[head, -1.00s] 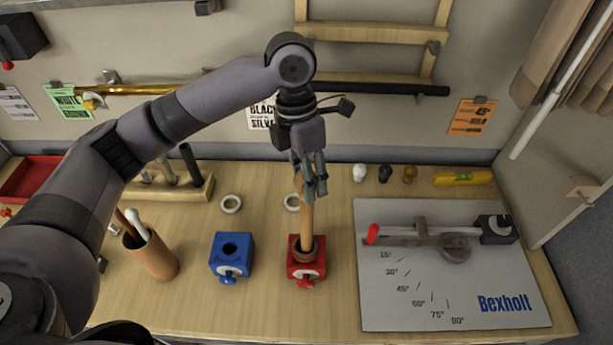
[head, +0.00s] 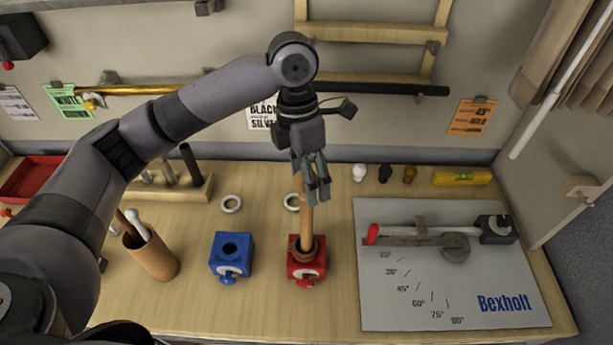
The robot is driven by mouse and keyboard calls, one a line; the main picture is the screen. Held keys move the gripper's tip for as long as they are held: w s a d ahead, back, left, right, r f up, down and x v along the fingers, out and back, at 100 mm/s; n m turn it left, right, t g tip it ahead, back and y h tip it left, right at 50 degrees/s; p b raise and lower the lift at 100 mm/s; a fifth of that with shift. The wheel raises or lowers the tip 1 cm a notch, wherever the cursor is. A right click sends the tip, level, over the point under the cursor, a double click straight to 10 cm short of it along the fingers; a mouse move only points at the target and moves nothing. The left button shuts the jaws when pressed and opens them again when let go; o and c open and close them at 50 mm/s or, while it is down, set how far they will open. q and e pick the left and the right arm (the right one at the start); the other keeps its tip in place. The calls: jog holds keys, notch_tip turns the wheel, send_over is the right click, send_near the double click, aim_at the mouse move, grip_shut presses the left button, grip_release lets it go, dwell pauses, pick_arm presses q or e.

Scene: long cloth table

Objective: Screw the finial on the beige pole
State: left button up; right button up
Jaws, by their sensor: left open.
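The beige pole (head: 307,225) stands upright in the red clamp block (head: 306,272), with a brown ring at its foot. My left gripper (head: 317,190) points down at the pole's upper end. Its fingers are open and overlap the pole in the picture; I cannot tell whether they touch it. The pole's top is hidden behind the fingers, so I cannot see whether a finial is there. A white finial (head: 360,172), a black finial (head: 385,174) and a brown finial (head: 409,174) stand at the back of the table. My right gripper is not in view.
A blue clamp block (head: 231,255) stands empty left of the red one. Two white rings (head: 231,203) lie behind. A grey angle board (head: 400,300) fills the right side, with a yellow level (head: 462,177) behind it. A tool cup (head: 152,256) stands left.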

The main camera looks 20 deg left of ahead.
pick_arm(q)
jog(key=n, duration=0.3)
jog(key=shift+t, duration=0.3)
jog(key=n, duration=0.4)
jog(key=shift+t+h, duration=0.3)
jog(key=shift+t, duration=0.1)
jog(key=n, duration=0.4)
jog(key=shift+t, duration=0.3)
jog(key=n, duration=0.4)
jog(key=shift+t, duration=0.4)
jog(key=shift+c, duration=0.3)
